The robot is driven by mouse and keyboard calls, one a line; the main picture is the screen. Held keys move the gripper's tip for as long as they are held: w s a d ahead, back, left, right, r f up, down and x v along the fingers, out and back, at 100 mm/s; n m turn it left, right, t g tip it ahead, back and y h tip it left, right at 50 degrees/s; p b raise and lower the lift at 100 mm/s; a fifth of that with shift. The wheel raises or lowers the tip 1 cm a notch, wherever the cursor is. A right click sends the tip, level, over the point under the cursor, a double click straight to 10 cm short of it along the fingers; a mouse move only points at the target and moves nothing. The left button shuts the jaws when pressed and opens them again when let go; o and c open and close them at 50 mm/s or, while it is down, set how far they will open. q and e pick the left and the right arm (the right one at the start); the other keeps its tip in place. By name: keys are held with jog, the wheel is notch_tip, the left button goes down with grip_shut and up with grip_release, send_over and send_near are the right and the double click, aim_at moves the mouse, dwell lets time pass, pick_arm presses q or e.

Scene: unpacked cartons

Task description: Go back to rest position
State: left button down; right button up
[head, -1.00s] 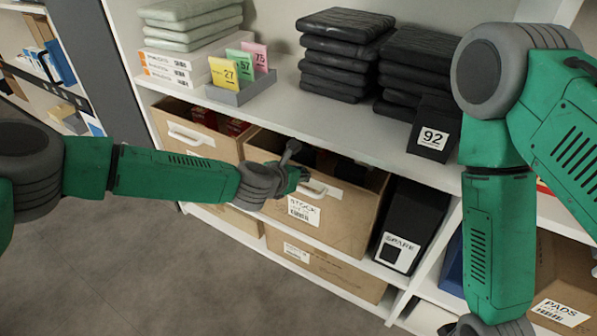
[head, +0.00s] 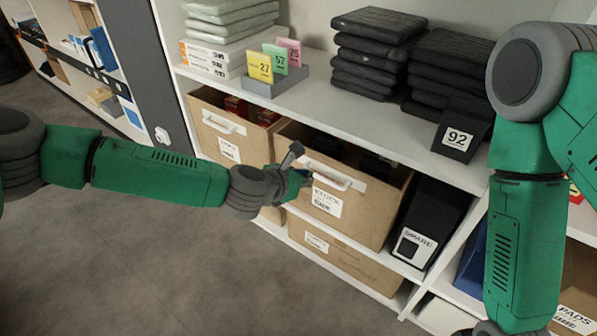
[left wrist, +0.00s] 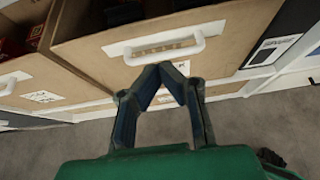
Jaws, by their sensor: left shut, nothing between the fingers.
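My left gripper (head: 300,172) is shut and empty, in front of the upper left part of the open STOCK carton (head: 368,222), beside its white handle (head: 338,177). In the left wrist view its two dark fingers (left wrist: 162,70) meet at the tips, just below the white handle (left wrist: 166,47) in the picture. Whether they touch the carton is hard to tell, but they hold nothing. My right arm hangs down at the right of the head view; its wrist runs off the bottom edge and its fingers are hidden.
Another open carton (head: 205,125) stands left of the STOCK carton, and a black SPARE box (head: 432,215) right of it. Above are a shelf (head: 330,107), black folded stacks (head: 365,50) and a grey card holder (head: 262,88). The grey floor (head: 130,270) in front is clear.

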pick_arm(q)
jog(key=s+a+f+m+g+p, duration=0.2)
jog(key=s+m, duration=0.4)
jog(key=s, duration=0.2)
jog(key=s+a+f+m+g+y+p, duration=0.1)
jog(key=s+a+f+m+g+p, duration=0.15)
jog(key=s+m, duration=0.45)
jog(key=s+a+f+m+g+p, duration=0.2)
jog(key=s+a+f+m, duration=0.15)
jog(key=s, duration=0.65)
jog(key=s+a+r+m+g+y+p, duration=0.1)
jog(key=s+a+m+y, duration=0.1)
jog(key=s+a+m, duration=0.2)
jog(key=s+a+r+m+y+p, duration=0.1)
jog(key=s+a+m, duration=0.3)
jog(key=a, duration=0.6)
jog(key=s+a+r+m+g+y+p, duration=0.1)
jog(key=s+a+r+m+y, duration=0.1)
jog(key=a, duration=0.6)
jog(key=s+m+y, duration=0.1)
jog(key=s+m, duration=0.1)
jog(key=m, duration=0.1)
jog(key=shift+s+r+g+p, duration=0.2)
jog(key=shift+s+g+p, duration=0.1)
jog(key=shift+g+p, duration=0.05)
jog(key=shift+a, duration=0.1)
